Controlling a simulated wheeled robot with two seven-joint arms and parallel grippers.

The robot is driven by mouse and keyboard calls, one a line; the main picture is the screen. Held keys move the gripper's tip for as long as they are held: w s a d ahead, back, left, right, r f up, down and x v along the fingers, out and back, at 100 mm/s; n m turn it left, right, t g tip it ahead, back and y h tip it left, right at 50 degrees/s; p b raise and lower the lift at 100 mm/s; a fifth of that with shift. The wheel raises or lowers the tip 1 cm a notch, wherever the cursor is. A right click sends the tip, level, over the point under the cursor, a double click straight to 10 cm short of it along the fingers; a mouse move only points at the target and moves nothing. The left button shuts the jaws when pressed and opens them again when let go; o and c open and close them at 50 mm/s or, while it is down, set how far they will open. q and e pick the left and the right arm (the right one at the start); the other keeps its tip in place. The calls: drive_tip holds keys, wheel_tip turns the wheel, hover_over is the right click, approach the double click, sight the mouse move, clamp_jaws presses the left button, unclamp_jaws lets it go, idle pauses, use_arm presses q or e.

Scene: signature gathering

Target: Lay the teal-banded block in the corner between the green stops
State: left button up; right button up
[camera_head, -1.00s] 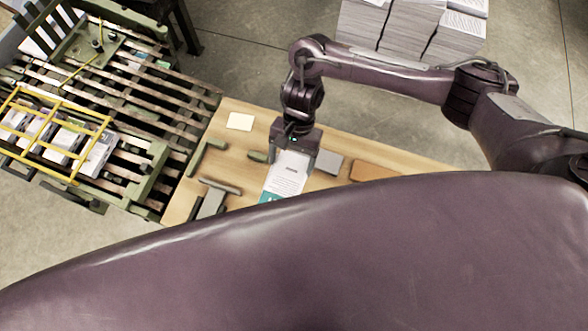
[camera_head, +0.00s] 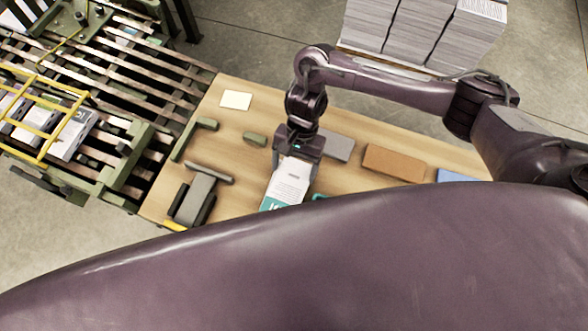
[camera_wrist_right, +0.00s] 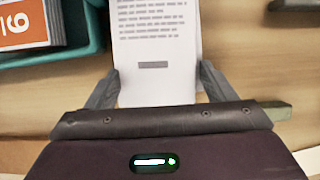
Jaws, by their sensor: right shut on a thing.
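The teal-banded block (camera_head: 288,183) is a white printed block with a teal band at its near end. My right gripper (camera_head: 297,160) is shut on its far end, over the wooden table. In the right wrist view the block (camera_wrist_right: 153,50) lies between the two fingers (camera_wrist_right: 157,85); its teal band is out of frame there. The green stops, a long bar (camera_head: 182,142) and a short bar (camera_head: 207,124), form a corner to the left of the block. I cannot tell the block's height above the table. My left gripper is not in view.
A low green piece (camera_head: 255,139) lies between the corner and my right gripper. Grey (camera_head: 338,147) and brown (camera_head: 397,163) blocks lie to the right. A grey piece with dark sides (camera_head: 194,199) sits front left. A teal tray (camera_wrist_right: 82,46) is beside the held block.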

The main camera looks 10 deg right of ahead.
drive_tip(key=shift+f, duration=0.45)
drive_tip(key=o, duration=1.1)
drive_tip(key=shift+o, duration=0.2)
drive_tip(key=shift+r, duration=0.15)
